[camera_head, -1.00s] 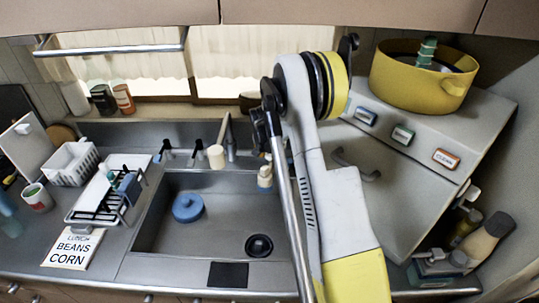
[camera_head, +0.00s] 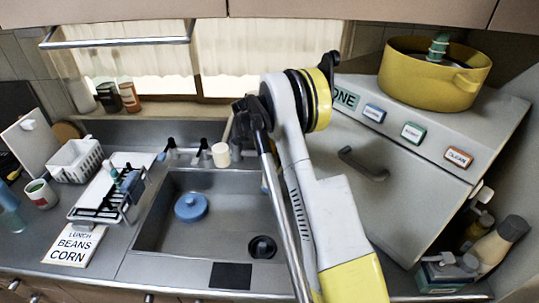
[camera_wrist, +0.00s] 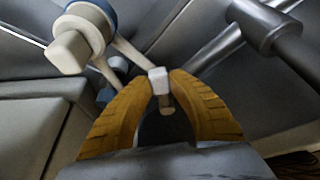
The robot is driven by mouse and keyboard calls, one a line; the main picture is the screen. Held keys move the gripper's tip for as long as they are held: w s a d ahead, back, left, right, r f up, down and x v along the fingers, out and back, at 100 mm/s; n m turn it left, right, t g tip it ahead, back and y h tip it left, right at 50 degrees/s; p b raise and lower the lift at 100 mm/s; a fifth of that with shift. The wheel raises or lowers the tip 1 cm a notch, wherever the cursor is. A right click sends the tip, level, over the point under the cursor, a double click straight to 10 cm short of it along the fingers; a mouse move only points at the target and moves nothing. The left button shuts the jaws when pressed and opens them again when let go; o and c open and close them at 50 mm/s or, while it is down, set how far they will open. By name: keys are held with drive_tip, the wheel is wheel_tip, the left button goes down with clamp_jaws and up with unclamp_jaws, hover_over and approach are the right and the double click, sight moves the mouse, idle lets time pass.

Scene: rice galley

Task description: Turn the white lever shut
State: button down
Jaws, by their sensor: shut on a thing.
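In the wrist view my gripper (camera_wrist: 165,92) has its two yellow-brown fingers closed on a small white block-like tip (camera_wrist: 158,78), which looks like the end of the white lever. A pale stem shows just below the tip between the fingers. In the head view my gripper is hidden behind my own arm, near the back edge of the sink (camera_head: 230,228).
A cream knob-like part with a blue band (camera_wrist: 72,50) is close on the left in the wrist view; a dark pipe (camera_wrist: 265,28) is at right. In the head view, a cream cylinder (camera_head: 221,155) stands behind the sink. A yellow pot (camera_head: 415,82) sits at right.

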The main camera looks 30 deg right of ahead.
drive_tip(key=c, duration=1.2)
unclamp_jaws()
drive_tip(key=v, duration=1.2)
drive_tip(key=shift+c, duration=0.5)
